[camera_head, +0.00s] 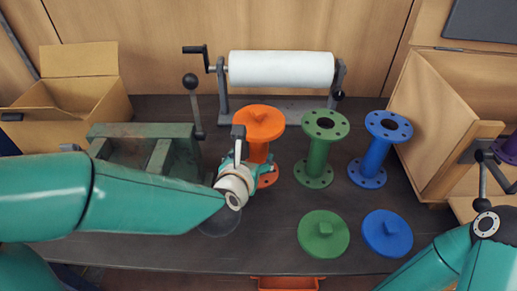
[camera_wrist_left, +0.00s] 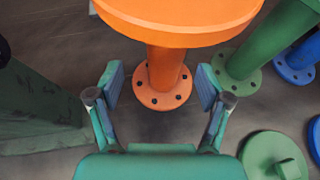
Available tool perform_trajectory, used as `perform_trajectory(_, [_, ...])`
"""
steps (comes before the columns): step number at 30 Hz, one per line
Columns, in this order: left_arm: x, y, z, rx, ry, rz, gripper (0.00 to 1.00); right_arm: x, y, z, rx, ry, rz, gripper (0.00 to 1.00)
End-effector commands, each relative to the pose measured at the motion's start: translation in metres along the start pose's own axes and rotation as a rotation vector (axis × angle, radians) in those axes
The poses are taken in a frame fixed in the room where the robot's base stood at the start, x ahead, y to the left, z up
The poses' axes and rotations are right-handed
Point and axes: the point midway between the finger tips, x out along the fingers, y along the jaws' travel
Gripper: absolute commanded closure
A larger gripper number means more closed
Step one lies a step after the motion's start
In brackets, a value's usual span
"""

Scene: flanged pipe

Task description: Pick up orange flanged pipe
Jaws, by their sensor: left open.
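The orange flanged pipe (camera_head: 260,151) stands upright on the dark table, with an orange disc (camera_head: 259,121) on its top. In the left wrist view the pipe's tube (camera_wrist_left: 166,66) rises from a round bolt-holed base flange, and the disc overhangs at the top. My left gripper (camera_head: 241,158) is at the pipe's near left side and hides part of it. In the wrist view its open fingers (camera_wrist_left: 159,87) show on either side of the lower pipe, apart from it. My right gripper (camera_head: 484,160) is at the right edge; its jaws are unclear.
Green (camera_head: 319,150) and blue (camera_head: 377,150) flanged pipes stand right of the orange one. Green (camera_head: 323,237) and blue (camera_head: 387,233) discs lie in front. A green metal block (camera_head: 130,129) is left, a white roller (camera_head: 281,69) behind, a wooden cabinet (camera_head: 432,120) right.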

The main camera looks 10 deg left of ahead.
Motion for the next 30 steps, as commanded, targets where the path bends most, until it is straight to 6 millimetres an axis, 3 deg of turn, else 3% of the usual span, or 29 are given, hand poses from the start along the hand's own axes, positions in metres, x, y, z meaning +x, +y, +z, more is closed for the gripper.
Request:
perform_trajectory(10, [0.023, -0.003, -0.002, 0.002, 0.002, 0.0, 0.22, -0.004, -0.001, 0.0, 0.0, 0.0, 0.0, 0.6])
perform_trajectory(19, [0.06, -0.008, -0.004, 0.0, 0.001, 0.0, 0.22, -0.012, -0.004, 0.0, 0.0, 0.0, 0.0, 0.6])
perform_trajectory(28, [0.064, -0.009, -0.005, 0.0, -0.001, -0.003, 0.22, -0.012, -0.004, 0.0, 0.0, 0.0, 0.0, 0.6])
perform_trajectory(30, [0.064, -0.009, -0.005, 0.0, 0.0, -0.003, 0.34, -0.012, -0.004, 0.0, 0.0, 0.0, 0.0, 0.6])
